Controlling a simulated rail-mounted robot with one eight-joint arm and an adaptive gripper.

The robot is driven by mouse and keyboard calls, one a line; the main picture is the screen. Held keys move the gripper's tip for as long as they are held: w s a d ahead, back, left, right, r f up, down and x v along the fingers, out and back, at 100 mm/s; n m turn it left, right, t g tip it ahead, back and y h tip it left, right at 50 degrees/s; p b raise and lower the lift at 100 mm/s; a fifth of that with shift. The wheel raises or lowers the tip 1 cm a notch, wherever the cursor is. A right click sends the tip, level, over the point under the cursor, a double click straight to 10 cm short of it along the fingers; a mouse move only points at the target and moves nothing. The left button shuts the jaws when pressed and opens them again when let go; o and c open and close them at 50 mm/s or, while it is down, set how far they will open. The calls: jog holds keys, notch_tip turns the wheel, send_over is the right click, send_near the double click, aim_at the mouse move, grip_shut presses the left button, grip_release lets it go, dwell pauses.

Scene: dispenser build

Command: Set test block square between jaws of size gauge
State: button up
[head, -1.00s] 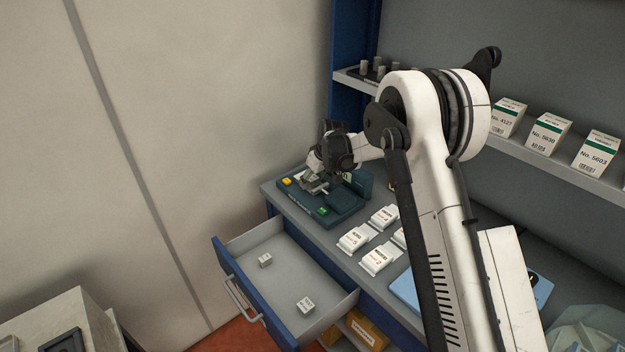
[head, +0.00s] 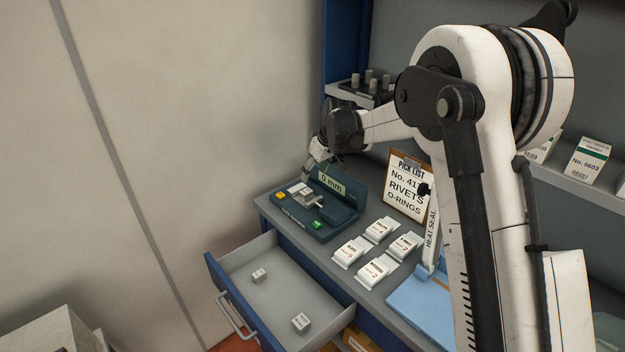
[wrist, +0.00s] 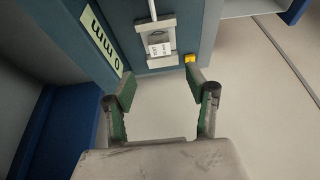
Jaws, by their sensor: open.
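The size gauge (head: 338,222) is a dark teal unit on the bench's far left end; its display reads 0 mm. Its pale metal jaws (head: 314,203) sit on its top. In the wrist view, a small pale printed block (wrist: 159,48) lies between the gauge's jaws (wrist: 153,27), looking slightly turned; I cannot tell whether it touches both. My gripper (wrist: 164,92) is open and empty, apart from the block, beyond the gauge's yellow-button end (wrist: 190,59). In the head view, my gripper (head: 307,178) is small, behind the gauge's left end.
An open drawer (head: 235,262) below holds two small blocks (head: 259,275) (head: 300,322). Several white packets (head: 351,252) lie right of the gauge. A pick-list board (head: 406,188) stands behind them, beside my arm. A shelf with dark-based pegs (head: 366,84) is above the gauge.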

jog(key=s+d+r+m+t+h, duration=0.1)
jog(key=s+d+r+m, duration=0.1)
jog(key=s+d+r, duration=0.55)
jog(key=s+d+r+m+t, duration=0.15)
jog(key=s+d+r, duration=0.35)
jog(key=s+r, duration=0.6)
jog(key=s+d+f+m, duration=0.1)
jog(key=s+d+f, duration=0.1)
jog(key=s, duration=0.7)
jog(key=s+d+f+m+t+h, duration=0.1)
jog(key=s+d, duration=0.3)
jog(key=s, duration=0.5)
jog(key=s+d+f+m+h, duration=0.1)
jog(key=s+d+f+m, duration=0.1)
jog(key=s, duration=0.7)
jog(key=shift+s+d+f+m, duration=0.3)
jog(key=shift+d+f+m, duration=0.1)
jog(key=shift+d+m, duration=0.2)
